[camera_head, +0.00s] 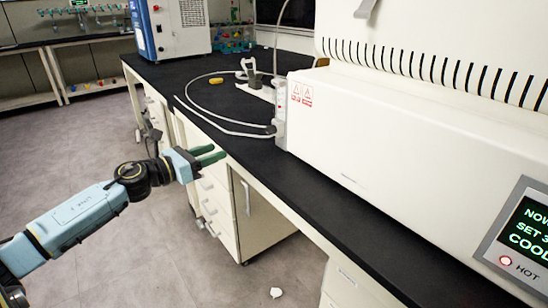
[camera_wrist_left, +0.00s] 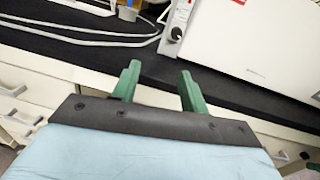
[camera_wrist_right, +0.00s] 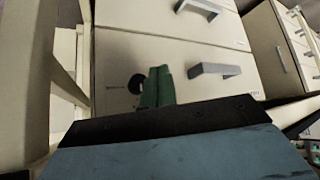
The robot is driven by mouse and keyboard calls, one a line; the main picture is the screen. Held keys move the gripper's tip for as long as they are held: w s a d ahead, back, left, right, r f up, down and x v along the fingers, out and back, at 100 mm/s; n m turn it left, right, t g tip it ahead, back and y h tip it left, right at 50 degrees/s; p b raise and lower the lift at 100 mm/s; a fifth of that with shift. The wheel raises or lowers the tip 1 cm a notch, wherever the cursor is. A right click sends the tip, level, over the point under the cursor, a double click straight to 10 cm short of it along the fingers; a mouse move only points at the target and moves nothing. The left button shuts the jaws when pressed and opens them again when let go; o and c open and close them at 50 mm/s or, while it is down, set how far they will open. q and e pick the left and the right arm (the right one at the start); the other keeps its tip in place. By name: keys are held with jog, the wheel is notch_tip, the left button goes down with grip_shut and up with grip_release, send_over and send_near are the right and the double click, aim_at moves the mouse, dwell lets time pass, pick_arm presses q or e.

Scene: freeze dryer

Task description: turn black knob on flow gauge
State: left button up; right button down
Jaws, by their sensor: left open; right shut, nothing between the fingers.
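The flow gauge (camera_head: 280,120) is a slim white upright unit at the left end of the large cream machine on the black bench. In the left wrist view the gauge (camera_wrist_left: 181,14) shows its black knob (camera_wrist_left: 175,33) near its base. My left gripper (camera_head: 214,154) is open and empty, in front of the bench edge and to the left of the gauge. Its two green fingers (camera_wrist_left: 160,85) point towards the bench, with the knob beyond them and apart. My right gripper (camera_wrist_right: 158,84) is shut and empty, in front of cream drawers below the bench.
The cream machine (camera_head: 400,130) fills the right of the bench. A white tube (camera_head: 215,121) curves over the black bench top (camera_head: 180,75), near a yellow object (camera_head: 216,81). Drawer handles (camera_wrist_right: 215,70) stick out near my right gripper. Floor is free at left.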

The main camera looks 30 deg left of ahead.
pick_arm(q)
jog(key=d+r+m+h, duration=0.1)
jog(key=d+r+m, duration=0.1)
jog(key=m, duration=0.1)
jog(key=b, duration=0.1)
send_near(266, 131)
jog(key=x, duration=0.6)
jog(key=shift+x, duration=0.9)
pick_arm(e)
jog(key=shift+w+a+r+t+y, duration=0.15)
jog(key=shift+w+r+t, duration=0.15)
jog(key=shift+r, duration=0.25)
jog(key=shift+w+a+r+t+y, duration=0.15)
jog(key=shift+r+t, duration=0.2)
jog(key=shift+r, duration=0.25)
jog(key=shift+w+a+r+t, duration=0.1)
jog(key=shift+w+r+t, duration=0.2)
jog(key=shift+r, duration=0.25)
pick_arm(q)
grip_shut()
